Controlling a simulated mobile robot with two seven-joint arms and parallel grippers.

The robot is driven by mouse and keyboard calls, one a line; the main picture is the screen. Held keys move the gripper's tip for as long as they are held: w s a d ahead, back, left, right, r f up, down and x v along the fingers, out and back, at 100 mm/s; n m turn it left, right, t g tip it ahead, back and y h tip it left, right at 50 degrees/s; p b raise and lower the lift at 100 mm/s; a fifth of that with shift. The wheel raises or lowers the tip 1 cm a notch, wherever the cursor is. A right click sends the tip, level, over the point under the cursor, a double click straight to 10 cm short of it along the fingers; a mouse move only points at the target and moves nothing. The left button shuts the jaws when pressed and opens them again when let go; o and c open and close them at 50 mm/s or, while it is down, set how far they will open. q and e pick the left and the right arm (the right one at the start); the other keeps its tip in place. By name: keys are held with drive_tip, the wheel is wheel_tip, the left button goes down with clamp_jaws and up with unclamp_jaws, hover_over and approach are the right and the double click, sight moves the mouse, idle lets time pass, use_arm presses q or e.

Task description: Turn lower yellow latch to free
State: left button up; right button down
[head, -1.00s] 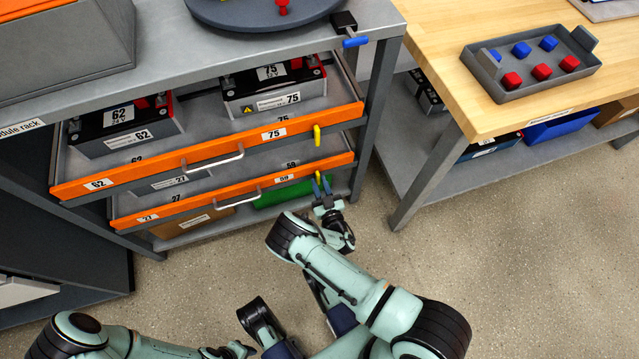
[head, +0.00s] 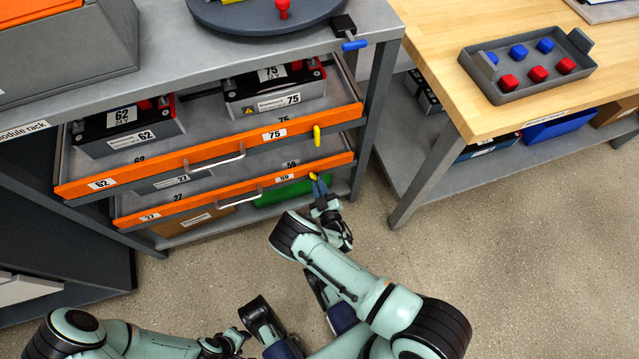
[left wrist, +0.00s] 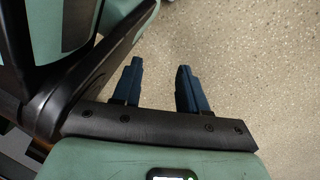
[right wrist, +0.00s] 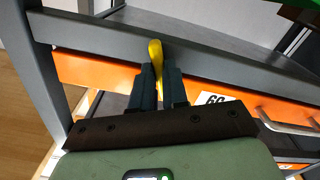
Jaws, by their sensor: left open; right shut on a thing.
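The lower yellow latch (head: 313,177) is at the right end of the lower orange drawer front (head: 235,190). My right gripper (head: 319,186) reaches up to it from below and is shut on it. In the right wrist view the yellow latch (right wrist: 155,52) sticks out beyond the dark fingertips (right wrist: 160,74), which hide its lower part. In the head view the latch looks slightly tilted, but it is small and partly covered. My left gripper (left wrist: 160,70) is open and empty above the floor, far from the drawers.
The upper orange drawer (head: 220,150), with its own upright yellow latch (head: 317,135), is just above and holds battery modules. A rack leg (head: 372,125) stands right of the latches. A wooden bench (head: 475,115) with a grey tray (head: 505,97) is at the right. The floor in front is clear.

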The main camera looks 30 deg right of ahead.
use_arm(q)
drive_tip(key=shift+s+a+f+g+b, duration=0.1)
drive_tip(key=shift+s+f+g+b, duration=0.25)
drive_tip(key=shift+s, duration=0.35)
drive_tip(key=shift+s+a+f+g+b, duration=0.15)
drive_tip(key=shift+s+f+b, duration=0.25)
drive_tip(key=shift+s, duration=0.3)
use_arm(e)
drive_tip(key=shift+w+a+f+n, duration=0.1)
drive_tip(key=shift+f+n, duration=0.05)
drive_tip(key=shift+n, duration=2)
drive_tip(key=shift+w+a+f+n, duration=0.1)
drive_tip(key=shift+n, duration=2.1)
drive_tip(key=shift+a+f+n, duration=0.1)
drive_tip(key=shift+f+n, duration=0.05)
drive_tip(key=shift+n, duration=2)
use_arm(q)
drive_tip(key=shift+s, duration=0.1)
use_arm(e)
drive_tip(key=c, duration=1.1)
unclamp_jaws()
drive_tip(key=shift+c, duration=0.2)
drive_tip(key=shift+s+f, duration=0.1)
